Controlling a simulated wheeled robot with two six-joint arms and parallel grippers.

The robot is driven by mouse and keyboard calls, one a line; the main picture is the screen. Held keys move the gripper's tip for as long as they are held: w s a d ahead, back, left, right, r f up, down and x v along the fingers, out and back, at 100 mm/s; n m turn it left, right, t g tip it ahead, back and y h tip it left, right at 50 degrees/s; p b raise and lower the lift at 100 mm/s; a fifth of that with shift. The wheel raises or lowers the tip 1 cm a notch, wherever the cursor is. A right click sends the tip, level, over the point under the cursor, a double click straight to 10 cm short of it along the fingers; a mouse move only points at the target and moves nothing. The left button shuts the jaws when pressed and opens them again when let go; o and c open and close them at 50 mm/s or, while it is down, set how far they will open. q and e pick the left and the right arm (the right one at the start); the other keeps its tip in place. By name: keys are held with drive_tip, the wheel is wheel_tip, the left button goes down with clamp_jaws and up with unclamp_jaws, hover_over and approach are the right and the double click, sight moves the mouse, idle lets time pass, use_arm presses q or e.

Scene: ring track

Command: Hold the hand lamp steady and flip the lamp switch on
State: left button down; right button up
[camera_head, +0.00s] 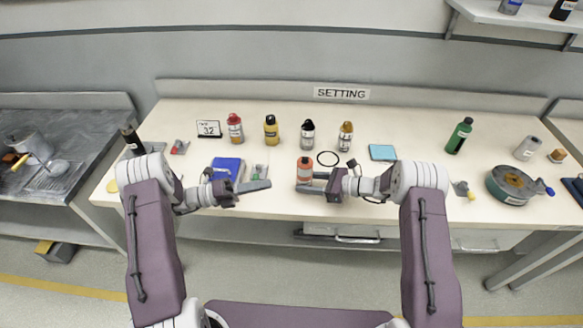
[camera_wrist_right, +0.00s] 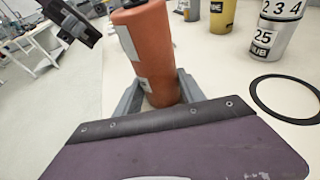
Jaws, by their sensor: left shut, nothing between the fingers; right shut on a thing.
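The hand lamp, an orange cylinder (camera_head: 305,168) with pale patches on its side, stands near the table's front edge in the head view. My right gripper (camera_head: 303,182) is shut on it from the right. In the right wrist view the lamp (camera_wrist_right: 152,55) is between the grey fingers, slightly tilted in the picture, its top cut off by the frame. My left gripper (camera_head: 264,186) is shut and empty, left of the lamp and apart from it. It also shows at the upper left of the right wrist view (camera_wrist_right: 72,18). I cannot make out the lamp switch.
A row of several bottles, including a yellow one (camera_head: 271,130), stands behind. A black ring (camera_head: 328,159) and teal pad (camera_head: 382,152) lie right of the lamp. A blue box (camera_head: 228,168) lies beside my left gripper. A round tin (camera_head: 511,186) stands at the right.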

sight(305, 159)
use_arm(q)
drive_tip(key=w+d+r, duration=0.2)
drive_tip(key=w+d, duration=0.4)
drive_tip(key=d, duration=0.3)
drive_tip(key=shift+d+r, duration=0.3)
